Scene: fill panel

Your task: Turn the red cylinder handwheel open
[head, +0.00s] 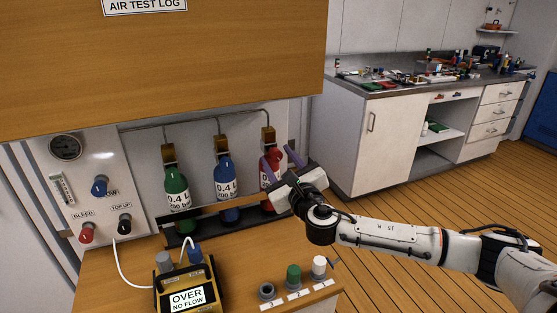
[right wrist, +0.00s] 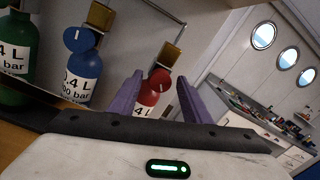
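The red cylinder (head: 268,180) stands rightmost of three cylinders on the wall rack, partly hidden behind my right gripper (head: 281,159). In the right wrist view its red handwheel (right wrist: 160,79) shows with a white mark, below a brass-coloured block. My right gripper's purple fingers (right wrist: 160,90) are apart there, with the handwheel seen between them and nothing held. The fingers point toward the cylinder; whether they touch the handwheel I cannot tell. My left gripper is not in view.
A blue cylinder (head: 225,178) and a green cylinder (head: 177,188) stand to the left. A control panel (head: 98,160) with knobs and a gauge is further left. A yellow meter (head: 164,283) reading "OVER NO FLOW" and capped fittings (head: 293,276) occupy the bench. A wooden cabinet (head: 220,70) overhangs above.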

